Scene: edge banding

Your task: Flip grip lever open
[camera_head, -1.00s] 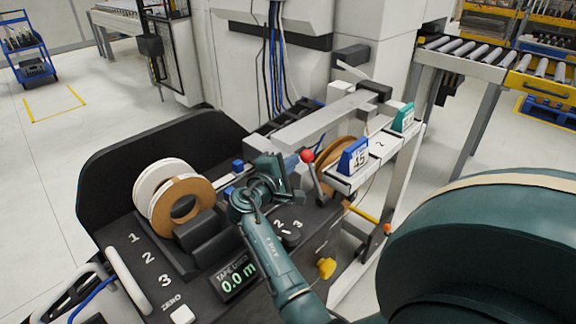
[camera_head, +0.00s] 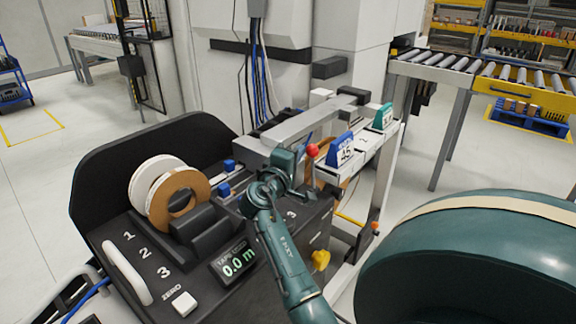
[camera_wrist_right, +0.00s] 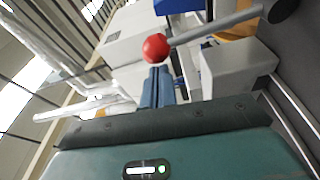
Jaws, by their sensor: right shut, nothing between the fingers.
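The grip lever's red ball knob (camera_head: 312,150) is beside the tape guide, left of the blue 45 tag. In the wrist view the red knob (camera_wrist_right: 155,47) sits on a grey rod (camera_wrist_right: 215,27) running right to a dark pivot. My right gripper (camera_head: 298,155) is close to the left of the knob. In the wrist view its shut fingers (camera_wrist_right: 157,85) point at the knob with nothing between them. Their tips overlap the knob's lower edge; whether they touch cannot be told. The rod is mostly hidden in the head view. My left gripper is not in view.
A white reel and a brown reel (camera_head: 158,198) stand on the black machine top, left of my right arm. A display (camera_head: 233,262) reads 0.0 m. The blue tag (camera_head: 340,149) and green tag (camera_head: 382,117) stand on a white rail close right of the knob.

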